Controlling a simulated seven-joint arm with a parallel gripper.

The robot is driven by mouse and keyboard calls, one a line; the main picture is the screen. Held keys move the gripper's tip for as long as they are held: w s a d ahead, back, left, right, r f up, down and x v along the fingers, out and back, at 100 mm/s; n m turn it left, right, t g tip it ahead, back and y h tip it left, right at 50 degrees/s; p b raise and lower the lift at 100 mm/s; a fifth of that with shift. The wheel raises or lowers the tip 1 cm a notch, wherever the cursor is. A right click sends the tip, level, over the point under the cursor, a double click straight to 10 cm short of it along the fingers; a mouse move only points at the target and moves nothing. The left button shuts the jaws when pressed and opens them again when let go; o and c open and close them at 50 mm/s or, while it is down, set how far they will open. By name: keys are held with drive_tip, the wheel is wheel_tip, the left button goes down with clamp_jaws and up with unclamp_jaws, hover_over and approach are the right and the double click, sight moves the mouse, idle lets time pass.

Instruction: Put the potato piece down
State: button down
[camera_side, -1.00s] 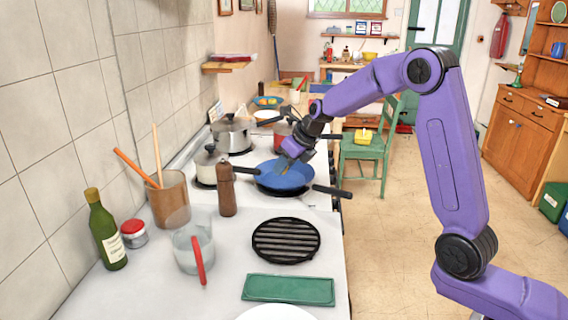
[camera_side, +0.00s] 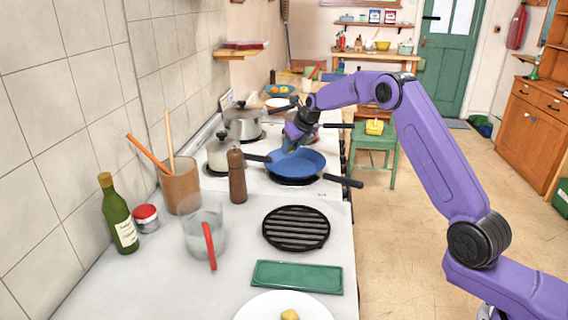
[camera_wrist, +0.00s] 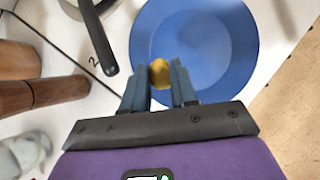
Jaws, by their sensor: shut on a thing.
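My gripper (camera_wrist: 159,82) is shut on a small yellow potato piece (camera_wrist: 159,72), which shows between the fingertips in the wrist view. The piece is over the blue inside of the frying pan (camera_wrist: 225,45). In the side view my gripper (camera_side: 289,147) is at the far left part of the pan (camera_side: 303,162), with its fingers pointing down. I cannot tell whether the piece touches the pan. Another yellow potato piece (camera_side: 290,315) lies on a white plate (camera_side: 258,309) at the bottom of the side view.
A pepper mill (camera_side: 237,178) and a lidded pot (camera_side: 218,152) stand left of the pan. A larger steel pot (camera_side: 243,124) is behind. A black grill (camera_side: 297,229) and a green tray (camera_side: 297,277) lie in front. Pan handles stick out towards the right.

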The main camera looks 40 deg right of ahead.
sight(293, 148)
drive_tip(key=x, duration=0.6)
drive_tip(key=shift+w+d, duration=0.15)
drive_tip(key=shift+w, duration=0.2)
drive_tip(key=shift+f, duration=1.6)
drive_tip(key=c, duration=1.2)
unclamp_jaws()
drive_tip(key=shift+f, duration=0.15)
drive_tip(key=shift+o, duration=0.2)
drive_tip(key=shift+s+r, duration=0.15)
drive_tip(key=shift+r, duration=0.4)
drive_tip(key=v, duration=1)
drive_tip(key=shift+s+r, duration=0.1)
drive_tip(key=shift+r, duration=0.1)
drive_tip(key=shift+s+r, duration=0.2)
drive_tip(key=shift+r, duration=0.05)
